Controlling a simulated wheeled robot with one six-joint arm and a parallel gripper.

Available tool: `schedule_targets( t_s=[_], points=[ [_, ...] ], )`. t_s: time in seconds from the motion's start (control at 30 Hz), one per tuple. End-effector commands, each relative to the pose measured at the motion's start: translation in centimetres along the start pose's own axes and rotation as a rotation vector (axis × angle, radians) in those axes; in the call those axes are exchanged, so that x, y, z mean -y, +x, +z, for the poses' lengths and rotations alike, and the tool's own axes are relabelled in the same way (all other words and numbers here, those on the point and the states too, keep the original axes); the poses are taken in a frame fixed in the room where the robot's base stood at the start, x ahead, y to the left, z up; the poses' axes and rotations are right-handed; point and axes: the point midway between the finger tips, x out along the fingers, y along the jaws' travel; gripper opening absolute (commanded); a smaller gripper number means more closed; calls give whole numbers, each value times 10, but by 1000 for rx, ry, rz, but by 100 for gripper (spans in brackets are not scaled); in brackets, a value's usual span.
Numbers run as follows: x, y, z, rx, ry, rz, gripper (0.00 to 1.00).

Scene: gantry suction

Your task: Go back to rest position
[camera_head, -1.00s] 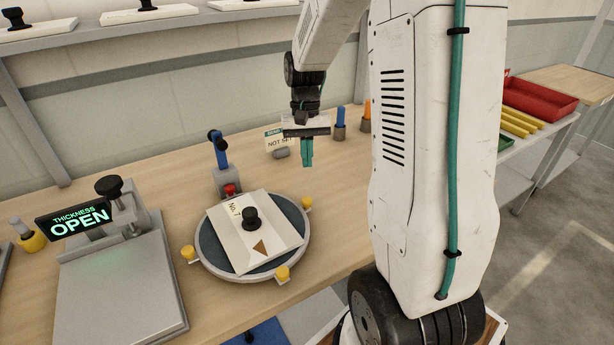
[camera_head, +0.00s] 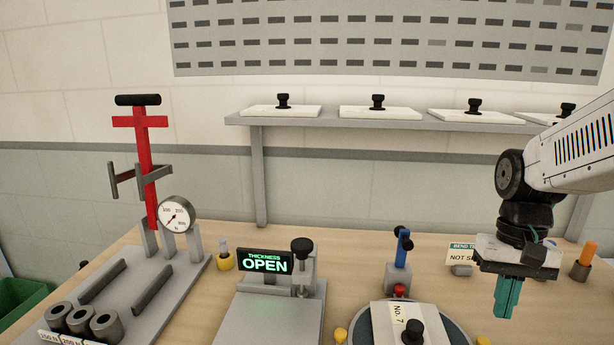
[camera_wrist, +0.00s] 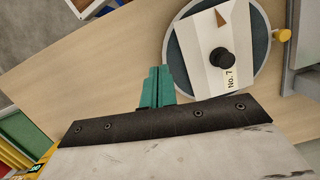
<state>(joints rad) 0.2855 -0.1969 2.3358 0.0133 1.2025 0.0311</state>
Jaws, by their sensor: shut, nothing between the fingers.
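My gripper (camera_head: 507,297) hangs at the right of the head view, above the wooden bench, with its teal fingers pointing down and together. Nothing is between them. In the wrist view my gripper (camera_wrist: 157,86) shows its fingers shut, over bare bench. The white plate marked No. 7 (camera_head: 380,322), with a black knob, lies on the round turntable (camera_head: 455,336) to the left of my gripper. The plate also shows in the wrist view (camera_wrist: 192,50), apart from the fingers.
A thickness gauge (camera_head: 265,262) reading OPEN stands left of the turntable. A red-handled press (camera_head: 146,160) with a dial is at the far left. A shelf (camera_head: 340,122) holds several knobbed white plates. A small blue-topped post (camera_head: 402,245) and an orange peg (camera_head: 586,256) stand on the bench.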

Motion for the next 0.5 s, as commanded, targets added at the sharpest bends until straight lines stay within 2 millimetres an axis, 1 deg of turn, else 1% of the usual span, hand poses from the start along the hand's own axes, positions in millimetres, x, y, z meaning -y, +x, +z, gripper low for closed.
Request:
schedule_targets(
  t_s=[0.03,0.1,0.2,0.3,0.4,0.5],
  points=[
    [8,-5,19,-30,-38,7,0],
    [15,-8,42,-66,-86,16,0],
    [24,-10,73,-122,-153,25,0],
    [31,-10,99,-179,-212,30,0],
    [36,-12,117,-233,-259,30,0],
    [39,-15,127,-277,-292,26,0]
  ],
)
